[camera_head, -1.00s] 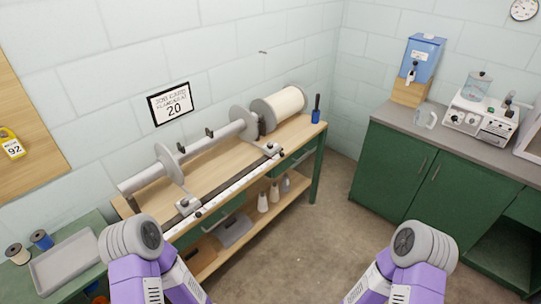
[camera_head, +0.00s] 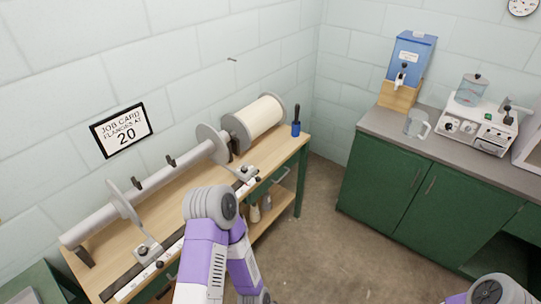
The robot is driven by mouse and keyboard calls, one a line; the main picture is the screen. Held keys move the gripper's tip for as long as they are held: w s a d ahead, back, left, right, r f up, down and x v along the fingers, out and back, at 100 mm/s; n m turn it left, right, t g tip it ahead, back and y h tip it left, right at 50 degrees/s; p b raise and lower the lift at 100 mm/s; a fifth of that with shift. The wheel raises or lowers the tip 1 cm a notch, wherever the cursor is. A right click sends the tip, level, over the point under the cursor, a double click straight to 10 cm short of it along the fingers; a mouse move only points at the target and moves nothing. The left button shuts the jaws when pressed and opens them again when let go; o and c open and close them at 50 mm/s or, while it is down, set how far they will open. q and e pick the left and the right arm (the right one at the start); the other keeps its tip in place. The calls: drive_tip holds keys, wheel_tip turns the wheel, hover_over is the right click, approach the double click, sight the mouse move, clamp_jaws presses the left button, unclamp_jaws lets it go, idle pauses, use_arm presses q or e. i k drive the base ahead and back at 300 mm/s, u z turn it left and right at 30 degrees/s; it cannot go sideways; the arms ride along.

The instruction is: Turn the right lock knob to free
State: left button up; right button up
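A grey shaft with two round flanges, the left flange (camera_head: 124,199) and the right flange (camera_head: 210,142), lies along the wooden bench. Two small dark upright knobs or levers stand on the shaft between the flanges, a left one (camera_head: 136,184) and a right one (camera_head: 171,161). Brackets with small black knobs also sit along the bench's front rail, a left bracket (camera_head: 148,249) and a right bracket (camera_head: 240,173). I cannot tell which is the lock knob or how it is set. My arms show only in part; neither gripper is in view.
A cream roll (camera_head: 260,116) and a blue cup with a dark handle (camera_head: 296,128) are at the bench's right end. A job card (camera_head: 122,130) reading 20 hangs above. Green cabinets (camera_head: 400,183) stand right, with open floor between.

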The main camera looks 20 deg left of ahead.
sight(245, 169)
drive_tip(key=u, duration=0.35)
drive_tip(key=i, duration=0.8)
drive_tip(key=u, duration=0.7)
